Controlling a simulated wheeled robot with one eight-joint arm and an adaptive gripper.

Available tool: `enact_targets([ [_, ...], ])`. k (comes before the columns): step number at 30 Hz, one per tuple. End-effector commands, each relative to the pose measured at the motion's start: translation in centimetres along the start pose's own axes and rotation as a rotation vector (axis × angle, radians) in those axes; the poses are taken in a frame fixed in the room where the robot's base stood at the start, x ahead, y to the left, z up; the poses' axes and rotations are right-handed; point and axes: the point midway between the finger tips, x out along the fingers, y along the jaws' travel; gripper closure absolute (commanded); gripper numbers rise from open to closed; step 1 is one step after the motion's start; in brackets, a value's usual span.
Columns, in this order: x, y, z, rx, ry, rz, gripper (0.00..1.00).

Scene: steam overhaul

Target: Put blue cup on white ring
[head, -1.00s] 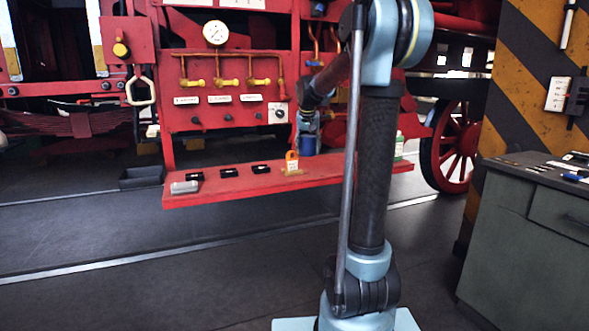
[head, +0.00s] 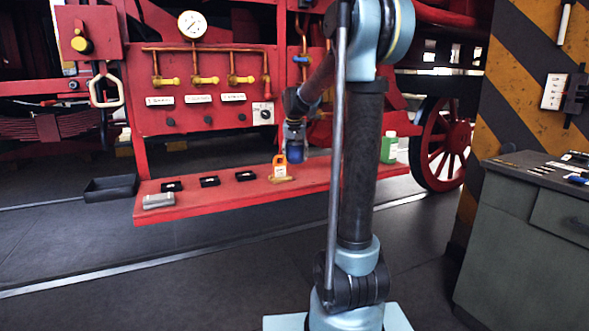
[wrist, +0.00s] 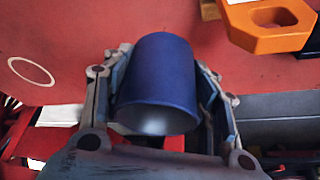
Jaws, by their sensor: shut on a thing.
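The blue cup (wrist: 156,80) is between the fingers of my gripper (wrist: 160,100) in the wrist view. The gripper is shut on it, and the cup's open mouth faces the camera. In the head view the blue cup (head: 294,155) hangs under my gripper (head: 294,138), above or at the red shelf; I cannot tell whether it touches. The white ring (wrist: 31,59) is a thin outline on the red surface, left of the cup in the wrist view and apart from it. I cannot make out the ring in the head view.
Several small black trays and a grey block (head: 158,201) lie further left on the red shelf (head: 225,205). A green bottle (head: 389,148) stands right.

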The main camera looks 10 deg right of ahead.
Motion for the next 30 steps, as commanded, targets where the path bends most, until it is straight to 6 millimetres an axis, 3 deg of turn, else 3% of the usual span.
enact_targets([
  [13,4.2,-0.8,1.9,-0.01,0.0,-0.004,0.72],
  [25,4.6,-0.8,2.1,-0.01,0.0,-0.004,0.72],
  [26,4.6,-0.8,2.1,-0.01,0.0,-0.004,0.44],
  [28,4.6,-0.8,2.1,-0.009,0.0,-0.004,0.28],
  [30,4.6,-0.8,2.1,-0.009,0.0,-0.004,0.26],
])
